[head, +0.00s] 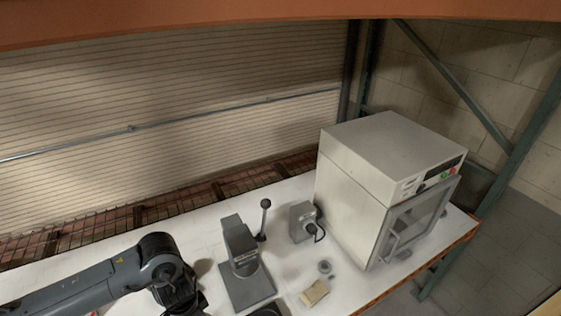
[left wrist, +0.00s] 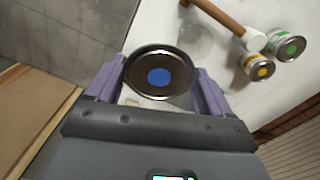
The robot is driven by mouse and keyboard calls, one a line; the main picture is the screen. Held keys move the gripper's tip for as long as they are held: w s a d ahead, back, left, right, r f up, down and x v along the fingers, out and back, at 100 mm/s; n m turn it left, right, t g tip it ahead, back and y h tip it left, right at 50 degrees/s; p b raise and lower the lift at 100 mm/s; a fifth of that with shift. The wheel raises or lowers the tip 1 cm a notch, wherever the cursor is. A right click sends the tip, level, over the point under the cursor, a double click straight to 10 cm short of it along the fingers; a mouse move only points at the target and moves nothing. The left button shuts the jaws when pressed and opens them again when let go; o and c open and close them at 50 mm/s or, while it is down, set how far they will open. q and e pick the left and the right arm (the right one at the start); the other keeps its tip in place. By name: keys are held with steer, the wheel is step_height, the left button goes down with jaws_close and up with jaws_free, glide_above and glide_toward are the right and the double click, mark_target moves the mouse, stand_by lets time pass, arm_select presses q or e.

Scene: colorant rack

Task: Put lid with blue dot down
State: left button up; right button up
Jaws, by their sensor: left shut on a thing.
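A round dark metal lid with a blue dot (left wrist: 158,92) is between the purple fingers of my left gripper (left wrist: 161,76) in the left wrist view. The fingers are shut on its two sides, and the blue dot faces the camera. I cannot tell how far the lid is above the surface. In the head view my left arm comes in at the lower left, and its gripper end is dark and cut by the bottom edge, with the lid not clear there. My right gripper is in neither view.
A can with a yellow dot (left wrist: 258,68), a can with a green dot (left wrist: 288,46) and a wooden-handled mallet (left wrist: 215,15) lie on the white table. A lever press (head: 243,262), a small grey device (head: 303,221), a tan block (head: 314,293) and a large oven (head: 352,165) occupy the table's right.

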arm_select(q)
steer(key=n, duration=0.2)
steer(key=s+f+n, duration=0.1)
steer(key=shift+s+n, duration=0.1)
steer(key=shift+n, duration=0.3)
steer(key=n, duration=0.4)
steer(key=shift+s+d+r+n, duration=0.1)
steer(key=shift+d+n, duration=0.05)
steer(key=shift+n, duration=0.25)
